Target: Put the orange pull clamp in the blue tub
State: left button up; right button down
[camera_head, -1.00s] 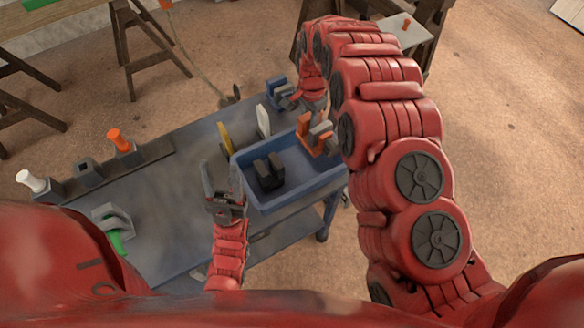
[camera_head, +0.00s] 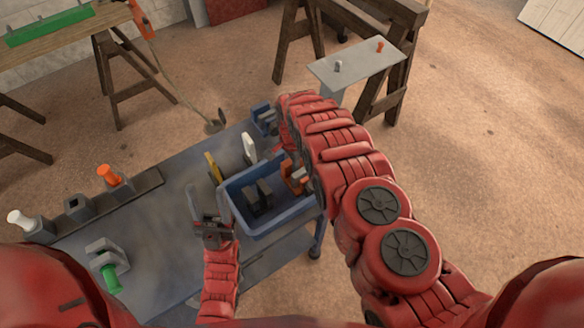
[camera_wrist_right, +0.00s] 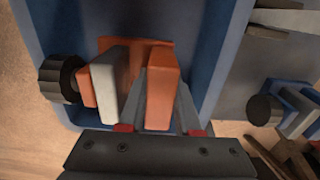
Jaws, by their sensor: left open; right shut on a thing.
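The orange pull clamp (camera_head: 290,178) shows at the right end of the blue tub (camera_head: 275,228), partly hidden by my right arm. In the right wrist view my right gripper (camera_wrist_right: 163,85) is shut on an orange part of the clamp (camera_wrist_right: 162,100). The clamp has a pale grey plate and a dark round knob. My left gripper (camera_head: 207,206) is open and empty, just left of the tub.
A black clamp (camera_head: 257,195) sits inside the tub. Yellow (camera_head: 213,168) and white (camera_head: 249,148) upright pieces and a blue clamp (camera_head: 263,118) stand behind it. A green-handled grey clamp (camera_head: 107,265) lies at the left. The bench (camera_head: 155,225) between is clear.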

notch_tip(320, 180, down, 2)
jog(key=shift+w, duration=0.1)
jog(key=shift+f, duration=0.1)
jog(key=shift+f, duration=0.15)
jog(key=c, duration=0.6)
grip_release()
